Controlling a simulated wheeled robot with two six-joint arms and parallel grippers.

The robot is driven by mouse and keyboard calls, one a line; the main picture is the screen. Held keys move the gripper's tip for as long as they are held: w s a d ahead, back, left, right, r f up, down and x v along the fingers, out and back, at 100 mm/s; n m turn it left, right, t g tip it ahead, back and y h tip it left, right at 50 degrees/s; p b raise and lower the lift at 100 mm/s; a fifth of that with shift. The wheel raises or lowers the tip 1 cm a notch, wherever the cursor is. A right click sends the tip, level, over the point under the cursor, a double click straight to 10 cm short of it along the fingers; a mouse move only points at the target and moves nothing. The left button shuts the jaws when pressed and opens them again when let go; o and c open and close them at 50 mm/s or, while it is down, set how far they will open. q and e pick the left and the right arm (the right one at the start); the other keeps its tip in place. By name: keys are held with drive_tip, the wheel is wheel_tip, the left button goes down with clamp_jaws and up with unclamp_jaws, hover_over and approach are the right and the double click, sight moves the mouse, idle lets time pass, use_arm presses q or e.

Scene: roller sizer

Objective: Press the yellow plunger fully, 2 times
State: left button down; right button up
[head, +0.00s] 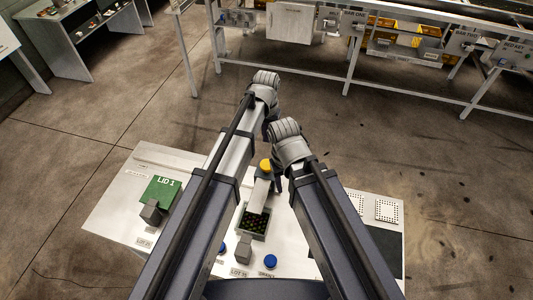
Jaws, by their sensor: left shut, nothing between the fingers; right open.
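The yellow plunger (265,164) shows as a rounded cap near the middle of the white table, between my two arms. Below it in the picture, a grey sloping piece (259,192) runs towards a dark box (253,222) with small yellowish rounds in it. My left arm reaches up past the plunger's left side; my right arm comes close to its right side. The fingers of both grippers are hidden behind my own arms. I cannot tell whether anything touches the plunger.
The white table (113,207) carries a green LID 1 (160,192), grey blocks (151,210) (244,248), blue round caps (270,261) and dotted white plates (388,210). A long rack (345,88) with yellow bins stands beyond. Floor between is clear.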

sight(266, 165)
use_arm(q)
wheel_tip(266, 165, down, 14)
drive_tip(key=b, duration=1.3)
drive_tip(key=shift+b, duration=0.4)
wheel_tip(266, 165, down, 3)
drive_tip(key=b, duration=0.3)
drive_tip(key=shift+s+r, duration=0.1)
drive_tip(key=shift+s, duration=0.05)
